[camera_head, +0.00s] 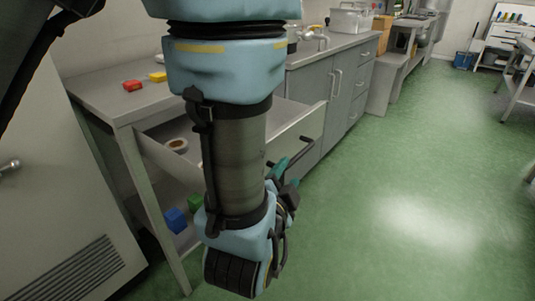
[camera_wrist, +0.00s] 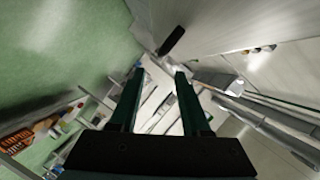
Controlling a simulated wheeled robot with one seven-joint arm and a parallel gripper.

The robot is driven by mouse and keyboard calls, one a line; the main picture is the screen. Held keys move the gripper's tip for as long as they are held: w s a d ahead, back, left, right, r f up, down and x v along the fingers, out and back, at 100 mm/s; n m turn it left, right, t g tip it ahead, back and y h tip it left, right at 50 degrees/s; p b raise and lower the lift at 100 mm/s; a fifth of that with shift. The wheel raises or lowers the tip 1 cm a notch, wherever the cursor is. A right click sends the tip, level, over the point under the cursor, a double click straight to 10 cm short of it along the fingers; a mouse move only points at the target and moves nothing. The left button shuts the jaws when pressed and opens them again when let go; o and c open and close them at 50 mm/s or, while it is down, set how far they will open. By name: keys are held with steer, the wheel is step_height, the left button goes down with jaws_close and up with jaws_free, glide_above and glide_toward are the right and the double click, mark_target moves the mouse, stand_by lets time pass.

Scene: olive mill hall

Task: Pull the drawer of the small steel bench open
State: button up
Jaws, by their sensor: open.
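The small steel bench (camera_head: 97,93) stands at the left, partly hidden by my arm. Its drawer (camera_head: 300,135) is pulled out, with its inside showing and a roll of tape (camera_head: 176,145) lying in it. A dark bar handle (camera_head: 307,139) is on the drawer front, partly covered by my gripper in the head view. My gripper (camera_head: 283,170) is open beside the drawer front. In the wrist view, my gripper's two green fingers (camera_wrist: 160,72) are apart with nothing between them. The dark handle (camera_wrist: 172,40) shows beyond the fingertips, apart from them.
A red block (camera_head: 132,85) and a yellow block (camera_head: 158,76) lie on the bench top. A blue block (camera_head: 176,220) and a green block (camera_head: 195,202) sit on the lower shelf. Grey cabinets (camera_head: 340,90) stand behind. The green floor (camera_head: 420,190) at right is clear.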

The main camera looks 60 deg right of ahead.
steer(key=shift+s+a+r+p, duration=0.1)
steer(key=shift+a+r+p, duration=0.05)
steer(key=shift+a+p, duration=0.3)
stand_by(0.5)
